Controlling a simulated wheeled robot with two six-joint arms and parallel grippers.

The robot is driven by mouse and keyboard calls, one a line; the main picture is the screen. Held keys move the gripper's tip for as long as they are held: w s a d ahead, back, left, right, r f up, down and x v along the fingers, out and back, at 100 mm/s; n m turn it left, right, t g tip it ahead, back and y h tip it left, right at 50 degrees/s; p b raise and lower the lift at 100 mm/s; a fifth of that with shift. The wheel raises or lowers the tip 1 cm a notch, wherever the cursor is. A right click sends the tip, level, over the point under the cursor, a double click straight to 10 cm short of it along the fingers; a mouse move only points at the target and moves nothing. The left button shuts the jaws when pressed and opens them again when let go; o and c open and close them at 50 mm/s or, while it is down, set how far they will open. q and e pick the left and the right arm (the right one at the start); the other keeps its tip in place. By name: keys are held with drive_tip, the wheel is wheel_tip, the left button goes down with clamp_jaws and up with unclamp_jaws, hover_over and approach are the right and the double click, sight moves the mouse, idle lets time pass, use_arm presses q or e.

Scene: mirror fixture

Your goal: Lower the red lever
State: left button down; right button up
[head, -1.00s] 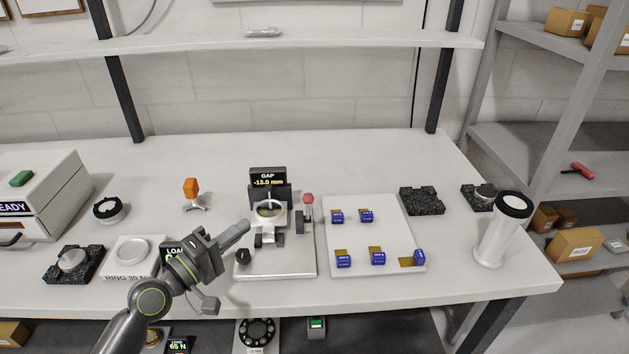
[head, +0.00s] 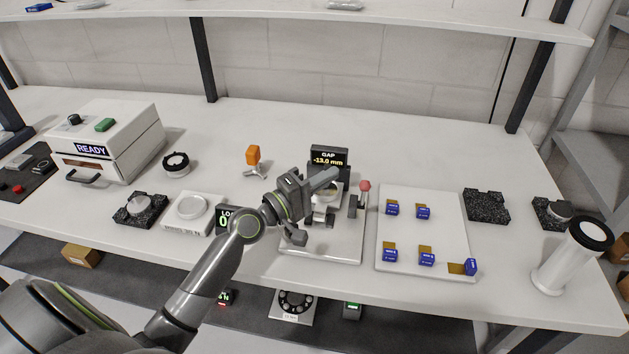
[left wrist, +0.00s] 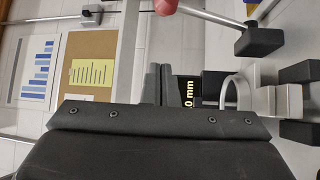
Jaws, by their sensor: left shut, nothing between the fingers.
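The red lever knob (head: 365,185) stands upright on the right side of the mirror fixture (head: 330,245). In the left wrist view the red knob (left wrist: 166,5) shows at the top edge, partly cut off. A display (head: 329,158) at the back of the fixture reads GAP -13.0 mm. My left gripper (head: 330,176) is shut and empty, over the fixture and to the left of the knob, apart from it in the picture. The gripper and arm hide part of the fixture. Its fingers (left wrist: 163,85) also show in the left wrist view. My right gripper is not in view.
Right of the fixture is a white tray (head: 400,272) with several blue blocks. Further right are dark blocks (head: 486,206) and a white cylinder (head: 572,257). Left are a white ring gauge (head: 192,207), an orange piece (head: 253,155) and a white box (head: 115,135) reading READY.

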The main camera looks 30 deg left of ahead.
sight(363, 194)
use_arm(q)
drive_tip(key=x, duration=0.4)
drive_tip(key=shift+w+d+r+p, duration=0.1)
drive_tip(key=shift+r+p, duration=0.05)
drive_tip(key=shift+p, duration=0.25)
drive_tip(key=s+d, duration=0.1)
drive_tip(key=s+d+f+p, duration=0.1)
drive_tip(key=d, duration=0.1)
drive_tip(key=shift+s, duration=0.25)
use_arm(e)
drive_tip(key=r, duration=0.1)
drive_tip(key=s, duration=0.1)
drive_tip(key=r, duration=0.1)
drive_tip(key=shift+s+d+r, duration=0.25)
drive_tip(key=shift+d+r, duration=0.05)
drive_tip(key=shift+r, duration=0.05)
use_arm(q)
drive_tip(key=shift+a, duration=0.1)
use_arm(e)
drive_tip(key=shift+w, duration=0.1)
